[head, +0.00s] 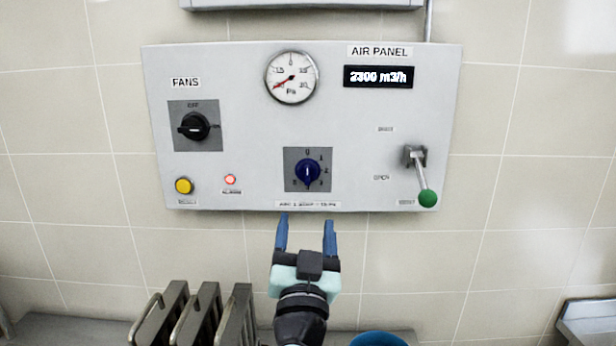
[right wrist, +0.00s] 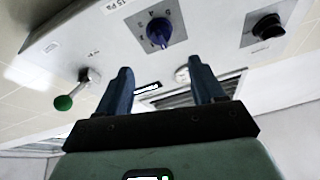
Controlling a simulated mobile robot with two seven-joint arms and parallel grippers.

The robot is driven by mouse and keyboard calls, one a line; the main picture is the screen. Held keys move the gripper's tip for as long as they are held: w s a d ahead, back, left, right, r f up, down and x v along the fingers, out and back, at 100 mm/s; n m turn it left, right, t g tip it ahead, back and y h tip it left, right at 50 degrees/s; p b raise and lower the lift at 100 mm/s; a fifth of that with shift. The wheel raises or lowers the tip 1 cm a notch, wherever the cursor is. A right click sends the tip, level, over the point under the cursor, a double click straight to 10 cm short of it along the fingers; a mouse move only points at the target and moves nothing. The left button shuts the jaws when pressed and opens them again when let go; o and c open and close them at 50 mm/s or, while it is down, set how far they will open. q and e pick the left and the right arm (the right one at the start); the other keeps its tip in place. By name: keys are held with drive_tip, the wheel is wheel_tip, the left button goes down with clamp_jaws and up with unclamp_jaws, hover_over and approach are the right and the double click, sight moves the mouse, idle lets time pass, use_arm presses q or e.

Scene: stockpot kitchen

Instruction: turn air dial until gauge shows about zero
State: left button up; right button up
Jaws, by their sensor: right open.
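The air dial is a blue knob (head: 308,172) on a grey square plate, low in the middle of the wall panel. It also shows in the right wrist view as a blue knob (right wrist: 159,32) beyond the fingers. The round white gauge (head: 291,78) is above it, marked Pa, with 0 at the top. Its red needle points to the lower left, away from zero. My right gripper (head: 306,222) is open and empty, just below the dial in the picture and apart from it; its blue fingers (right wrist: 163,76) show in the right wrist view. My left gripper is not in view.
The panel (head: 240,100) also carries a black fans knob (head: 194,126), a yellow button (head: 184,186), a lit red lamp (head: 230,179), a display (head: 379,77) reading 2300 m3/h and a green-ended lever (head: 427,197). Metal racks (head: 195,315) and a blue round thing (head: 378,339) are below.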

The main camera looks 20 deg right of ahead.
sight(308, 180)
drive_tip(key=p+x, duration=0.4)
drive_tip(key=x, duration=0.7)
drive_tip(key=shift+a+r, duration=0.1)
drive_tip(key=shift+r, duration=0.05)
drive_tip(key=shift+w, duration=0.55)
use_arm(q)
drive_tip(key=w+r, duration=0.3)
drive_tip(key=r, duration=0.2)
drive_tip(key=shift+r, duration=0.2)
use_arm(e)
drive_tip(key=shift+s, duration=0.1)
drive_tip(key=c, duration=1.1)
